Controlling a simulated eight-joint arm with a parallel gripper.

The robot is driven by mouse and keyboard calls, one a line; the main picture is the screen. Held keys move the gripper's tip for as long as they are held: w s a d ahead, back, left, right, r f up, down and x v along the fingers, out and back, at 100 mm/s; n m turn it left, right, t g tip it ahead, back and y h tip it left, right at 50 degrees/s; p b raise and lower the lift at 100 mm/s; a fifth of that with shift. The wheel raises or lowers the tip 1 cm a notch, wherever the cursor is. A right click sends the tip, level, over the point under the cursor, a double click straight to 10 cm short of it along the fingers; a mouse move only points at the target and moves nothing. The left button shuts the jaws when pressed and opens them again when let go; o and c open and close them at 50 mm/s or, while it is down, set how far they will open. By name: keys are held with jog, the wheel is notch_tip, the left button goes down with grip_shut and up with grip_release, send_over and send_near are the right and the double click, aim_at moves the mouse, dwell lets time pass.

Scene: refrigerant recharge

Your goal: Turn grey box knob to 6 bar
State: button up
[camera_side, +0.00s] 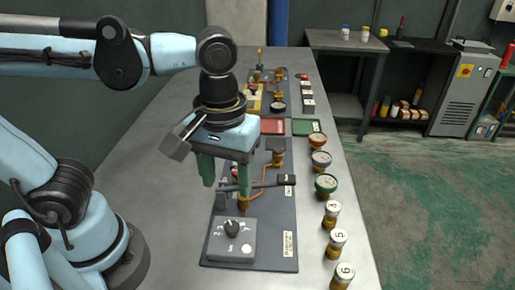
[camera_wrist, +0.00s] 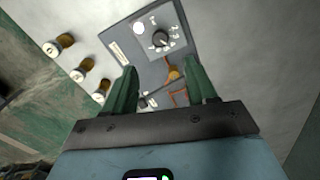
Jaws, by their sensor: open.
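The grey box (camera_side: 246,243) sits at the near end of a dark panel (camera_side: 275,255) on the metal table. Its black knob (camera_side: 232,228) is on the top face, with small white marks around it and a round white spot near one corner. In the wrist view the grey box (camera_wrist: 177,24) and the knob (camera_wrist: 160,39) show ahead, beyond the fingertips. The knob's exact setting is too small to read. My gripper (camera_side: 228,185) has green fingers, spread apart and empty, above the panel behind the box. In the wrist view my gripper (camera_wrist: 159,68) also shows open, apart from the knob.
A black-handled lever (camera_side: 286,180) and copper pipes (camera_side: 266,184) are on the panel close below my fingers. Several gauges (camera_side: 326,184) and numbered canisters (camera_side: 338,238) line the right table edge. Bare table (camera_side: 180,215) lies left of the panel.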

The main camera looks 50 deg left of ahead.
aim_at(232, 225)
jog(key=shift+f, duration=5.7)
jog(key=shift+c, duration=0.2)
jog(key=c, duration=1)
jog(key=m, duration=0.5)
jog(key=shift+m, duration=0.4)
jog(key=m, duration=0.5)
jog(key=shift+m, duration=0.4)
